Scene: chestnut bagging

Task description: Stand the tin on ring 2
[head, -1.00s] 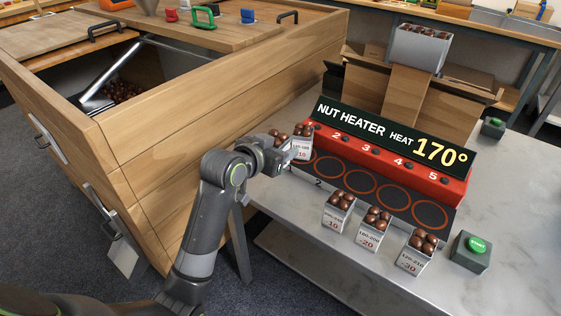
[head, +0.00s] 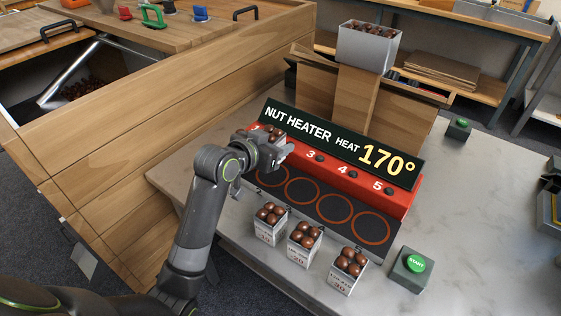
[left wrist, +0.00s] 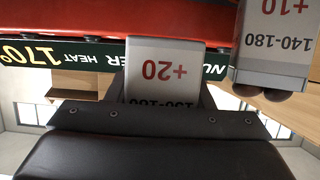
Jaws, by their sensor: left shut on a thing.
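My left gripper (head: 274,153) is shut on a tin marked +20, shown upside down in the left wrist view (left wrist: 165,68). In the head view the gripper hides most of this tin; only some brown chestnuts (head: 276,133) show above it. The gripper is over the back of ring 2 (head: 268,178), whose near part shows. I cannot tell whether the tin touches the plate. A second tin (left wrist: 275,42), marked +10 140-180, stands beside the held one in the left wrist view, with a small gap between. My right gripper is out of view.
The nut heater's sign (head: 335,143) reads 170°. Rings 3 (head: 302,193), 4 and 5 are bare. Three filled tins stand before the plate: left (head: 266,231), middle (head: 299,252), right (head: 343,278). A green START button (head: 415,263) is at right.

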